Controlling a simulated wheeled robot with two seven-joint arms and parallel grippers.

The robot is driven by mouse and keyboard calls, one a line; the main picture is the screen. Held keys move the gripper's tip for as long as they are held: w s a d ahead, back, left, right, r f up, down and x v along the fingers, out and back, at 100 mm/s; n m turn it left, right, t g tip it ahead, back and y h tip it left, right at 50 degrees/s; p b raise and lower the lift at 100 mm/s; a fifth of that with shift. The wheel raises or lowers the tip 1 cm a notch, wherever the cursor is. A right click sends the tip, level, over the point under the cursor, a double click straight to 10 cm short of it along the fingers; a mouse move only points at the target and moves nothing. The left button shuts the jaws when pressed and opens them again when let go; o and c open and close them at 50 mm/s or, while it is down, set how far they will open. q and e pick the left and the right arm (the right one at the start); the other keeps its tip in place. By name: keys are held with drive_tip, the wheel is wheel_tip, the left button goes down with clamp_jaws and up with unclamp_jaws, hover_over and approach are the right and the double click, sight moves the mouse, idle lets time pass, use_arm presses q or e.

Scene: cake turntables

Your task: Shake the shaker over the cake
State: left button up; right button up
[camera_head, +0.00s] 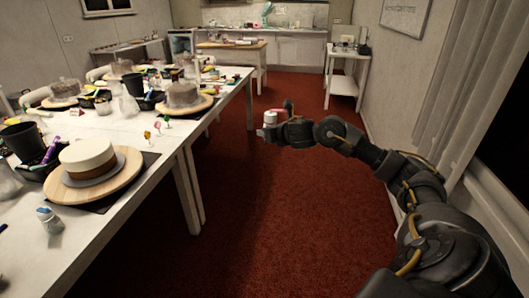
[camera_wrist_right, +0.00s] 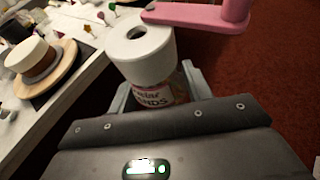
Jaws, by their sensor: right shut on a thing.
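The cake (camera_head: 88,158) is white with a brown band and stands on a wooden turntable (camera_head: 122,180) at the near left of the table. It also shows at the left of the right wrist view (camera_wrist_right: 30,58). My right gripper (camera_head: 268,127) is shut on the shaker (camera_wrist_right: 140,52), a jar with a white cap, a dark hole in its top and a printed label. The shaker looks roughly upright in the head view (camera_head: 271,116). It is held over the red floor, right of the table and well apart from the cake. My left gripper is not in view.
The white table (camera_head: 100,225) holds more cakes on turntables, a dark pot (camera_head: 22,138) and a small blue-and-white bottle (camera_head: 48,219). A pink object (camera_wrist_right: 205,14) shows beside the shaker; I cannot tell what it is. The red floor (camera_head: 255,220) is clear.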

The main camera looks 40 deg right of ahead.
drive_tip(key=w+d+f+m+g+h, duration=0.15)
drive_tip(key=w+d+m+h, duration=0.3)
drive_tip(key=d, duration=0.55)
drive_tip(key=s+d+f+m+g+h, duration=0.2)
drive_tip(key=s+f+m+g+h, duration=0.25)
drive_tip(key=s+f, duration=0.3)
drive_tip(key=w+a+r+n+t+y, duration=0.1)
drive_tip(key=a+r+n+t+y, duration=0.15)
drive_tip(key=a, duration=1.05)
drive_tip(key=a+r+n+t+y, duration=0.2)
drive_tip(key=a+n+y, duration=0.15)
drive_tip(key=a, duration=1.05)
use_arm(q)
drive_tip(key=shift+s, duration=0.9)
use_arm(e)
drive_tip(key=s+a+r+n+t+y, duration=0.1)
drive_tip(key=s+a+r+n+y, duration=0.1)
drive_tip(key=a, duration=0.6)
drive_tip(key=s+a+r+n+y, duration=0.3)
drive_tip(key=s+a+r, duration=0.2)
drive_tip(key=a+r, duration=0.1)
drive_tip(key=shift+a+r+t+y, duration=0.15)
drive_tip(key=shift+a+t+y, duration=0.25)
drive_tip(key=shift+a, duration=0.45)
